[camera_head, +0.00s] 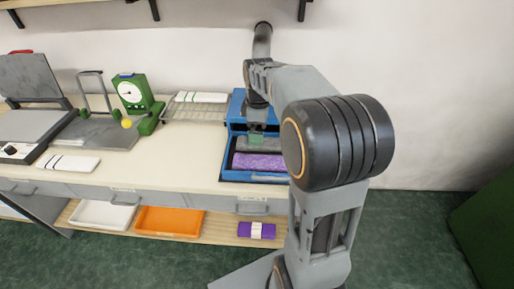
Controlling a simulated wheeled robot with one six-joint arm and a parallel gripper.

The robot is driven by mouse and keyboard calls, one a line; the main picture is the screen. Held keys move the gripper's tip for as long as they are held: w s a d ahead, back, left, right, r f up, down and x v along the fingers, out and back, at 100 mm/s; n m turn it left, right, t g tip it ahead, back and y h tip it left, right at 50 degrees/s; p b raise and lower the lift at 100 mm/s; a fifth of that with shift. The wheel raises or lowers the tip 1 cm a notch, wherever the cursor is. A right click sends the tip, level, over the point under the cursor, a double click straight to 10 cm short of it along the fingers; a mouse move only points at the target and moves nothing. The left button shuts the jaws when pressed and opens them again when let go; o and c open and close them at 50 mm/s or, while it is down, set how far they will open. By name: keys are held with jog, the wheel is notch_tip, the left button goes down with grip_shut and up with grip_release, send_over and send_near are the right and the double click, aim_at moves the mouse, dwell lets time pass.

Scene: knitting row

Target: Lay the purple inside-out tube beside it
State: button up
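A purple speckled piece (259,161), which looks like the tube, lies flat in the front of a blue open-topped bin (228,168) at the right end of the counter. A dark grey piece (275,145) lies behind it in the same bin. My gripper (256,138) points down into the bin, over the grey piece and just behind the purple one. A small green patch shows at its fingertips; I cannot tell whether that is part of the gripper or something held. My arm hides the bin's right side.
A wire rack (196,112) with a white folded piece (201,97), a green dial scale (133,95) and a grey press (35,95) stand to the left. The shelf below holds a white tray (101,216), an orange tray (170,222) and a purple banded bundle (243,230).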

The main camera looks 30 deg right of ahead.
jog(key=s+a+f+m+t, duration=0.1)
jog(key=s+a+m, duration=0.3)
jog(key=s, duration=0.3)
jog(key=s+a+f+m+t, duration=0.1)
jog(key=s+a+m+t, duration=0.1)
jog(key=s+a+m, duration=0.3)
jog(key=s+m, duration=0.2)
jog(key=s, duration=0.1)
jog(key=shift+s+f, duration=0.15)
jog(key=shift+s, duration=0.05)
jog(key=shift+c, duration=0.3)
